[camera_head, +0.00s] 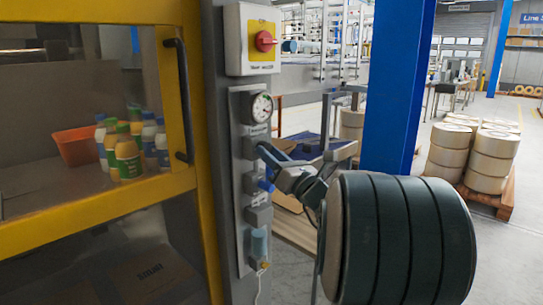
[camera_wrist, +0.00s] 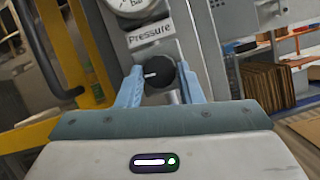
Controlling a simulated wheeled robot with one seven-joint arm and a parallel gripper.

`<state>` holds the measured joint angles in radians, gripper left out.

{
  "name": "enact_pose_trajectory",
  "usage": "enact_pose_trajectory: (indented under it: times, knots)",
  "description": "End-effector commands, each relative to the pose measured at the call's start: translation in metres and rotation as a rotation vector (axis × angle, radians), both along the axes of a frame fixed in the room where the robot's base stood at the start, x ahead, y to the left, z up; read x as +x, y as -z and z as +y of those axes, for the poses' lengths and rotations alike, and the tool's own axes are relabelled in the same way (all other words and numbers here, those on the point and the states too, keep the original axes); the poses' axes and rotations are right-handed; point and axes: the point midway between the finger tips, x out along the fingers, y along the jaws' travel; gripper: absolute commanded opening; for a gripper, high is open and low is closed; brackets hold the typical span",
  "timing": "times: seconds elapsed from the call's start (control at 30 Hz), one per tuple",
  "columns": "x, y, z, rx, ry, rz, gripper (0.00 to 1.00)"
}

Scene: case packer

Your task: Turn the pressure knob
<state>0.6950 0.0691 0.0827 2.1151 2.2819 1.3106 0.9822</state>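The pressure knob (camera_wrist: 159,74) is round and black with a white mark pointing left. It sits below a label reading "Pressure" (camera_wrist: 150,34) and a round gauge (camera_wrist: 133,4) in the wrist view. My gripper (camera_wrist: 160,78) has its two blue fingers on either side of the knob, with the fingers apart. I cannot tell whether either finger touches it. In the head view my gripper (camera_head: 266,149) reaches the grey panel (camera_head: 240,205) just below the gauge (camera_head: 262,108), and the knob is hidden there.
A red switch (camera_head: 264,41) on a yellow plate sits above the gauge. A yellow-framed door with a dark handle (camera_head: 178,100) stands left, with several bottles (camera_head: 127,157) and an orange bin (camera_head: 78,145) behind it. A blue column (camera_head: 398,85) stands right.

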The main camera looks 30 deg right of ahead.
Motion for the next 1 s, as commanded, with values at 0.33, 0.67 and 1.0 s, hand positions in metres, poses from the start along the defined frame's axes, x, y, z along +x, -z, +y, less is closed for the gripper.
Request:
enact_pose_trajectory:
  times: [0.33, 0.67, 1.0]
  knots:
    - [0.0, 0.002, -0.0003, -0.047, -0.002, -0.017, 0.1]
    - [0.0008, 0.0039, -0.0023, -0.26, -0.002, -0.095, 0.1]
    - [0.0015, 0.0018, -0.0047, -0.534, -0.001, -0.194, 0.1]
